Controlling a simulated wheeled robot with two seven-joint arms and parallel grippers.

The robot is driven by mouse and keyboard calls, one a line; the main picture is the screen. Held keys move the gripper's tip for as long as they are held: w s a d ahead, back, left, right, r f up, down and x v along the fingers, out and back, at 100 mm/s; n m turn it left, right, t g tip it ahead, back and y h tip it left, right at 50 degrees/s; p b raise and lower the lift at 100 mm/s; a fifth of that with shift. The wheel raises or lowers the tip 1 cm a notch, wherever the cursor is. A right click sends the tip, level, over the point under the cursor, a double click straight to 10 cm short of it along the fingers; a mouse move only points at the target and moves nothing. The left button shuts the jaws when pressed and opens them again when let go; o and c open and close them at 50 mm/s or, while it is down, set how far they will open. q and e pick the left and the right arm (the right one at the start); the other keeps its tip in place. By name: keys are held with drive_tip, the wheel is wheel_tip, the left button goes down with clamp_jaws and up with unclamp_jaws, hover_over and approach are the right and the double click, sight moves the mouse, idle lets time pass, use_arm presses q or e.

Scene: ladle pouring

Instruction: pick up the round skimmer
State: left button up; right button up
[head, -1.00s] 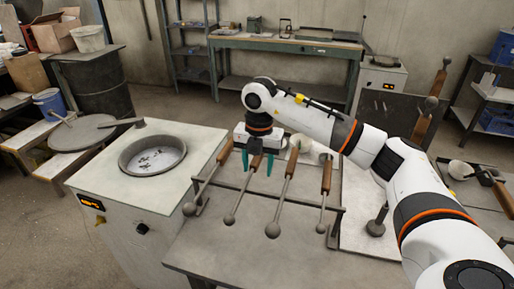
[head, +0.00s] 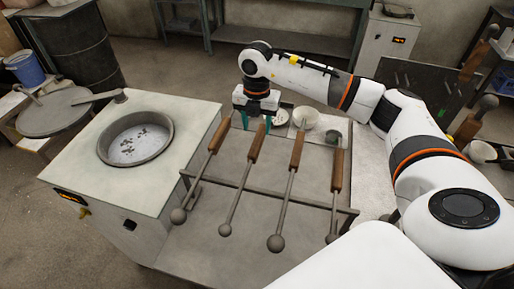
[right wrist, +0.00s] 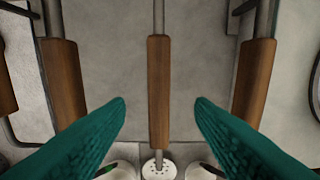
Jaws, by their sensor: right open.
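Several long tools with brown wooden handles and thin metal rods lie side by side on a metal rack (head: 270,190). Their near ends look like round grey knobs, so I cannot tell which is the round skimmer. My right gripper (head: 253,128) is open, with teal fingers, at the far end of the second handle from the left (head: 257,143). In the right wrist view, a wooden handle (right wrist: 159,90) lies in the middle, between the open fingers (right wrist: 160,104) and apart from both. My left gripper is not in view.
Neighbouring handles lie close on both sides (right wrist: 64,85) (right wrist: 255,80). A white bowl (head: 306,117) stands behind the rack. A furnace with a round pot (head: 135,138) is on the left.

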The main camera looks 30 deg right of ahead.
sight(257, 140)
drive_tip(key=shift+w+f, duration=0.1)
drive_tip(key=shift+f, duration=0.75)
drive_tip(key=f+p, duration=0.1)
drive_tip(key=f, duration=0.1)
drive_tip(key=f+p, duration=0.1)
drive_tip(key=f, duration=0.1)
drive_tip(key=shift+s+p, duration=0.25)
drive_tip(key=shift+p, duration=0.05)
drive_tip(key=shift+w+f, duration=0.1)
drive_tip(key=shift+f, duration=0.65)
clamp_jaws()
drive_tip(key=shift+r, duration=0.15)
